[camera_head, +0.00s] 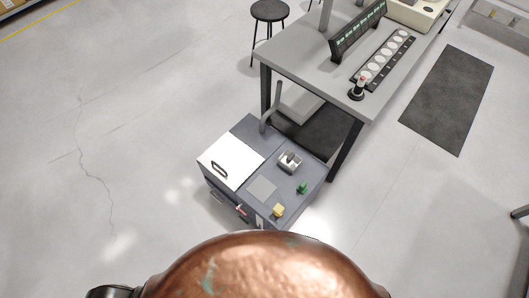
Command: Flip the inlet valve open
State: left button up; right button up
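A low grey cabinet (222,200) stands on the floor near the middle of the view. No part is clearly marked as the inlet valve. A small red part (241,210) sits at its front edge, a yellow part (279,210) at the near corner, and a green knob-like part (302,188) on the right of the top. They are too small to tell which is a valve or how a handle is turned. Neither of my grippers shows in this view.
The cabinet top also has a white panel (231,158) with a dark handle, a small metal box (290,161) and an upright grey post (271,108). A workbench (300,65) stands behind. A stool (269,12) and floor mat (447,99) flank it. The left floor is clear.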

aim_at(237, 207)
jog(key=u, duration=0.45)
jog(key=k, duration=1.15)
jog(key=z, duration=0.45)
